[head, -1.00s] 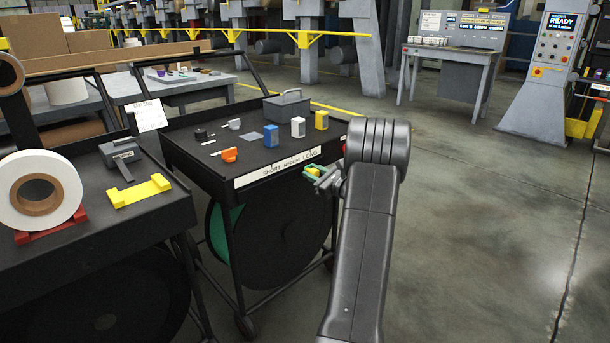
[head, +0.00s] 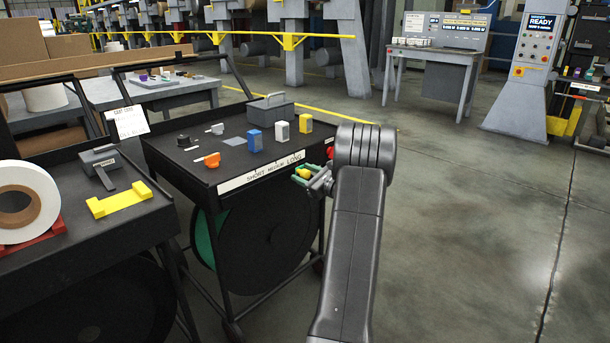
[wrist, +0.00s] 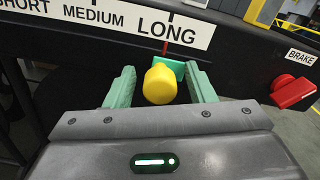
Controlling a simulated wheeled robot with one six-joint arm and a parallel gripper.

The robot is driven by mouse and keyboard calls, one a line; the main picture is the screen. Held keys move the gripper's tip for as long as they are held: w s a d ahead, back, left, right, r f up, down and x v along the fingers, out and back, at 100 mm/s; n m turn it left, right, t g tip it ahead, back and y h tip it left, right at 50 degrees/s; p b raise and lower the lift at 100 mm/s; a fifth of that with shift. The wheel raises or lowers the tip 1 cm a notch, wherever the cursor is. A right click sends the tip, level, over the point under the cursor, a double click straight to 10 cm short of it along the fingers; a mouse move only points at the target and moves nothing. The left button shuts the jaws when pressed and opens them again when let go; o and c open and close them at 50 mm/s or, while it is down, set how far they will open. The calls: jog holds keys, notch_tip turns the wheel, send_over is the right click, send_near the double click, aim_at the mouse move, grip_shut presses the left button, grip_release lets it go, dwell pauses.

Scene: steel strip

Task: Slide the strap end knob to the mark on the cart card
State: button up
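The strap end knob is a yellow round knob (wrist: 160,84) with a green piece (wrist: 172,68) behind it. It stands between my gripper's two green fingers (wrist: 160,86), with a visible gap on each side. My gripper is open around it. In the head view my gripper (head: 310,175) and the knob (head: 303,173) are at the right end of the cart's front edge. The white strip (head: 262,172) there reads SHORT, MEDIUM, LONG. In the wrist view a red line (wrist: 165,47) lies below LONG, just above the knob. The cart card (head: 131,122) hangs at the cart's back left; its small writing is unreadable.
A red brake handle (wrist: 293,91) sits right of my gripper. The black cart top (head: 222,165) holds blue, white and yellow blocks, an orange clip and a grey box (head: 270,110). Another cart with a white roll (head: 22,202) stands left. Open floor lies right.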

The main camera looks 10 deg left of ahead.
jog(key=p+v, duration=0.2)
jog(key=v, duration=1.1)
jog(key=shift+s+d, duration=0.25)
jog(key=shift+d, duration=0.05)
jog(key=b+x, duration=0.2)
jog(key=x, duration=1.2)
jog(key=shift+s, duration=0.15)
